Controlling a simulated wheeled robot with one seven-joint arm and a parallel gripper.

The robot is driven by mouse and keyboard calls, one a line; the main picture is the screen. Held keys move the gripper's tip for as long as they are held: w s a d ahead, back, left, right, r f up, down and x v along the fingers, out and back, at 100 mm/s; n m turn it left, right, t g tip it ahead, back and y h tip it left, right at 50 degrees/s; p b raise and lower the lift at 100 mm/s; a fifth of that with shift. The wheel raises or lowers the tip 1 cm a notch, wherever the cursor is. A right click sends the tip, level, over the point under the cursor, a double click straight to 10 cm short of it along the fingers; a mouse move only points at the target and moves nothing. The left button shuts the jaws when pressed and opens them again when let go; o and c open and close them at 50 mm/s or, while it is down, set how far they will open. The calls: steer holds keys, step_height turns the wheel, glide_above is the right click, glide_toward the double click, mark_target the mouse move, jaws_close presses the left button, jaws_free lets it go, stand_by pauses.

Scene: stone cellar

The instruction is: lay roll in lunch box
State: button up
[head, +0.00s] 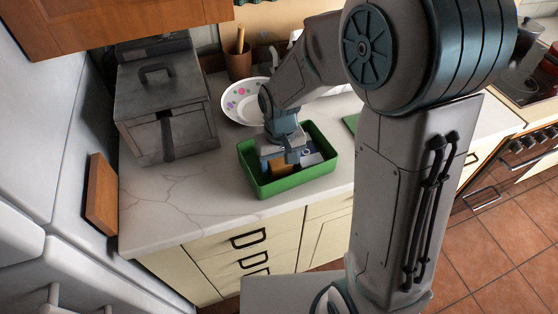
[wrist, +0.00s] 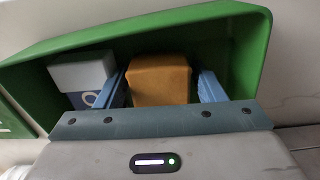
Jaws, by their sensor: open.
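The green lunch box (head: 296,183) sits open on the marble counter, and its green wall also shows in the wrist view (wrist: 150,26). The roll, a golden-brown block (wrist: 158,78), is inside it; a bit of the roll (head: 279,169) shows in the head view. My gripper (head: 287,156) reaches down into the box. In the wrist view its blue fingers (wrist: 162,88) stand open on either side of the roll, with narrow gaps. The roll's underside is hidden.
A white block with a blue ring mark (wrist: 82,76) is in the box, left of the roll in the wrist view. A white patterned plate (head: 240,103) stands behind the box. A grey metal bin (head: 165,95) is at left. The front-left counter (head: 185,205) is clear.

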mark_target(280, 161)
step_height(280, 161, up, 12)
steer(key=s+d+r+m+t, duration=0.1)
steer(key=s+d+m+t, duration=0.2)
steer(key=s+d, duration=0.8)
steer(key=shift+s+d+r, duration=0.3)
steer(key=shift+s+d, duration=0.05)
steer(key=shift+s, duration=0.55)
stand_by(0.6)
